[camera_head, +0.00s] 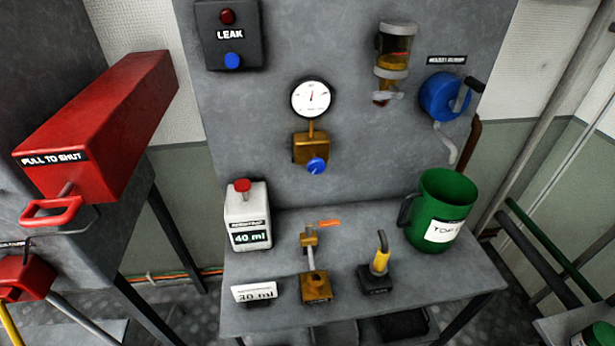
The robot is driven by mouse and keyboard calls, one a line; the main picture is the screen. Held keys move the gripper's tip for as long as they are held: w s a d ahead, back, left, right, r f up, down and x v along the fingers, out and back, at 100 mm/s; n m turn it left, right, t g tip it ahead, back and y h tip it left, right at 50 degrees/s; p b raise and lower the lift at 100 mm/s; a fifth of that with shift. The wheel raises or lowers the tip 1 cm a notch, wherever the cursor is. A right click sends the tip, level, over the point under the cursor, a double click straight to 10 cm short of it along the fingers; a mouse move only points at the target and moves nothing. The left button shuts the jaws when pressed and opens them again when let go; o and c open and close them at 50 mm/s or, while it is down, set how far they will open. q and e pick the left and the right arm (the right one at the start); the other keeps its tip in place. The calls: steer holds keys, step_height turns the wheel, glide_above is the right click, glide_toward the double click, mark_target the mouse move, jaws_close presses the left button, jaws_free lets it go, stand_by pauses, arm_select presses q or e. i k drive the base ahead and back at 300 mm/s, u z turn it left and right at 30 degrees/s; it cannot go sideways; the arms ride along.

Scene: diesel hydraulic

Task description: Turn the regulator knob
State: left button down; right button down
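A small blue knob (316,166) sits on the front of a brass regulator body (311,147) on the grey upright panel. A round white pressure gauge (312,98) with a dark needle stands on a brass stem directly above it. The knob is in plain view with nothing in front of it. Neither of my grippers shows in the head view.
A red "PULL TO SHUT" box (100,125) juts out at left. Space before the knob is clear.

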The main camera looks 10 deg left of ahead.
mark_target(316, 165)
steer(key=z, duration=1.15)
steer(key=k, duration=1.15)
steer(key=z, duration=0.2)
